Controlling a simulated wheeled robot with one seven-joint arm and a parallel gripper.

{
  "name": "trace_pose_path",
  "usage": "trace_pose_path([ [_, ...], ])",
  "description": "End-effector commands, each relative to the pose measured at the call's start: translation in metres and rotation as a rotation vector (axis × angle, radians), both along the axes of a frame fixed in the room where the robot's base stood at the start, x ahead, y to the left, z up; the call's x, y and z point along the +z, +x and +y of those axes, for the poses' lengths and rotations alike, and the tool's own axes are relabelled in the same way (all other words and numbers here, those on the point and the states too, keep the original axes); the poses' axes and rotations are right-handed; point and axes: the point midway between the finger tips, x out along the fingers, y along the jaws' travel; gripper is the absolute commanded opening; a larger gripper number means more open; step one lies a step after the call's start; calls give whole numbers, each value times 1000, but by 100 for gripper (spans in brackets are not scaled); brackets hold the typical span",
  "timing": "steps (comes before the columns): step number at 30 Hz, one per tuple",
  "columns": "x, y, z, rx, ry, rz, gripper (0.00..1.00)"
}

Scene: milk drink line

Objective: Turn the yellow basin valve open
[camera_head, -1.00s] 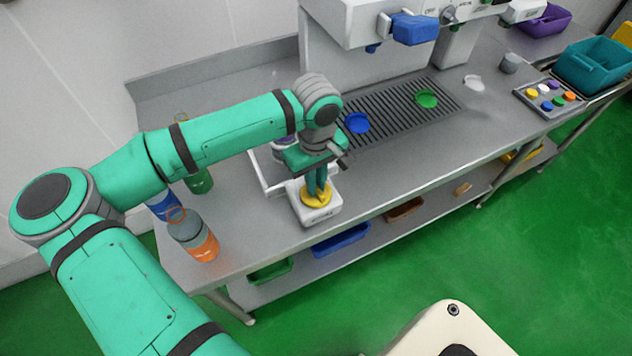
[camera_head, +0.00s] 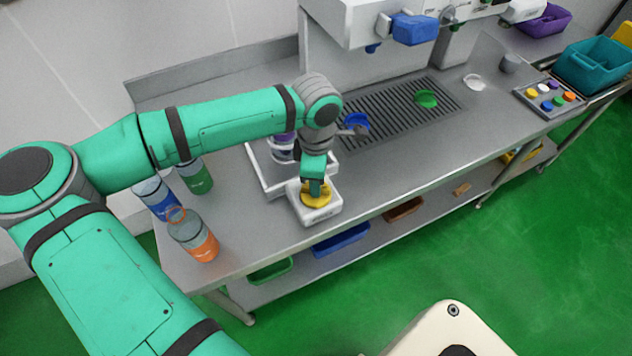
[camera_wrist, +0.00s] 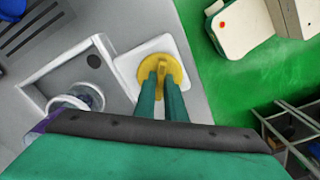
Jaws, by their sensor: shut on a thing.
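The yellow basin valve (camera_head: 316,198) is a round knob on a white base (camera_head: 316,216) at the front edge of the steel counter. It also shows in the wrist view (camera_wrist: 160,60), with a raised bar across its middle. My gripper (camera_head: 315,187) points down onto the knob. In the wrist view my two green fingers (camera_wrist: 160,82) are shut on the raised bar. The fingers hide part of the knob. The basin (camera_head: 255,172) lies just behind the valve, with a clear and purple vessel (camera_wrist: 82,97) in it.
Blue, green and orange-banded bottles, such as the orange one (camera_head: 203,249), stand at the counter's left end. A grated drip tray (camera_head: 385,124) with a blue and a green disc lies behind to the right. The counter right of the valve is clear.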

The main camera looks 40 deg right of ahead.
Motion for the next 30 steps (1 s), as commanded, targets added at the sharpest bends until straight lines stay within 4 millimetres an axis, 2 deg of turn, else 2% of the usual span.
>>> trace_pose_path([
  [15,2,2,0,429,-1,-6,0],
  [30,1,2,0,587,-1,-4,0],
])
